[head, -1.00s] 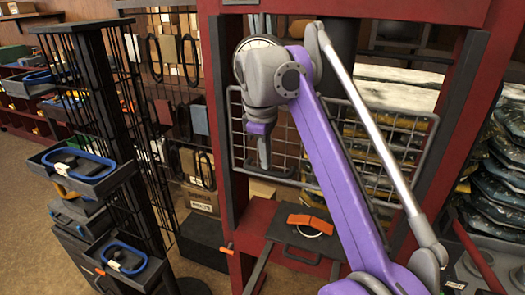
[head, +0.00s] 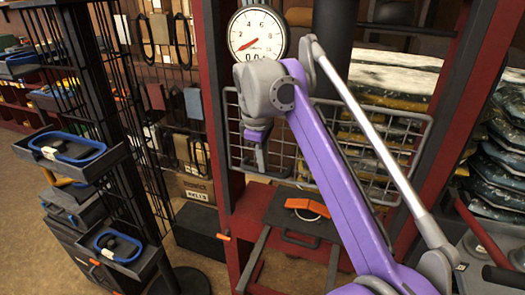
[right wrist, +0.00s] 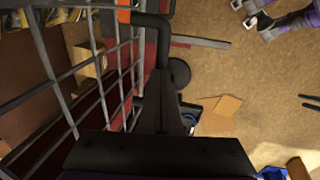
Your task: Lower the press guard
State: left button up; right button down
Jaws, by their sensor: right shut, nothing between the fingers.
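The press guard (head: 380,166) is a grey wire-mesh panel with a rounded tube frame. It hangs across the front of the red press frame (head: 216,90), above the bed. My right gripper (head: 261,160) is at the guard's left part, pointing down, with its dark fingers closed and empty. In the right wrist view, the guard mesh (right wrist: 102,82) runs along the left, beside the dark gripper (right wrist: 158,118). A dark bent bar shows just beyond the fingers; whether they touch it I cannot tell. My left gripper is out of view.
A round dial gauge (head: 257,34) is above the guard. A black wire rack with trays (head: 68,155) stands left. Stacked bags (head: 395,78) are behind. Floor is open at lower left.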

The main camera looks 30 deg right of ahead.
pick_arm(q)
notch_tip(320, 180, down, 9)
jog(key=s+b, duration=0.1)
jog(key=b, duration=0.6)
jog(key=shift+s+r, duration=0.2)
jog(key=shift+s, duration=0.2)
pick_arm(e)
notch_tip(320, 180, down, 19)
jog(key=shift+a+f, duration=0.15)
jog(key=shift+f, duration=0.05)
jog(key=shift+s, duration=0.1)
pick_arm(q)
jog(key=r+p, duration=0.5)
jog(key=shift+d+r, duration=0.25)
pick_arm(e)
notch_tip(320, 180, up, 14)
jog(key=s+a, duration=0.1)
jog(key=shift+s+a+r, duration=0.25)
jog(key=shift+a, duration=0.1)
